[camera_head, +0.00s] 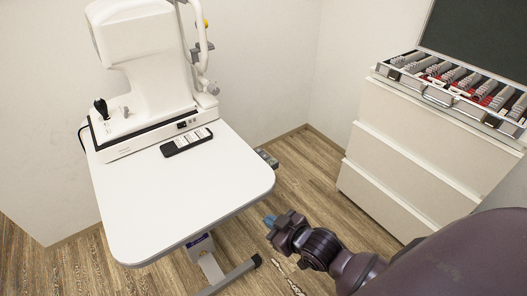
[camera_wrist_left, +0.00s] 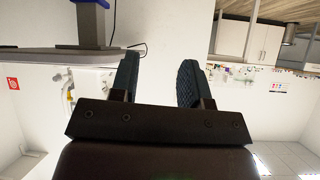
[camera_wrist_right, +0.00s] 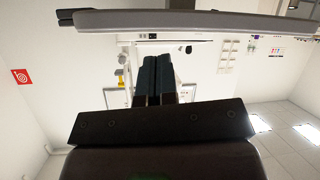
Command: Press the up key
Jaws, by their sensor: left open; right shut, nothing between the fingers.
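A small grey control box with buttons (camera_head: 266,158) sits at the right edge of the white table (camera_head: 150,215); its key markings are too small to read. A black keypad with white keys (camera_head: 186,142) lies on the tabletop in front of the white eye instrument (camera_head: 150,60). I cannot tell which one carries the up key. My right gripper (camera_head: 270,220) is shut and empty, off the table's front right corner and apart from both. Its closed fingers also show in the right wrist view (camera_wrist_right: 159,80). My left gripper (camera_wrist_left: 160,82) is open and empty, seen only in the left wrist view.
A white drawer cabinet (camera_head: 410,140) stands at the right, with an open case of lenses (camera_head: 455,85) on top. The table's foot (camera_head: 232,276) reaches out over the wood floor. Bare floor lies between table and cabinet.

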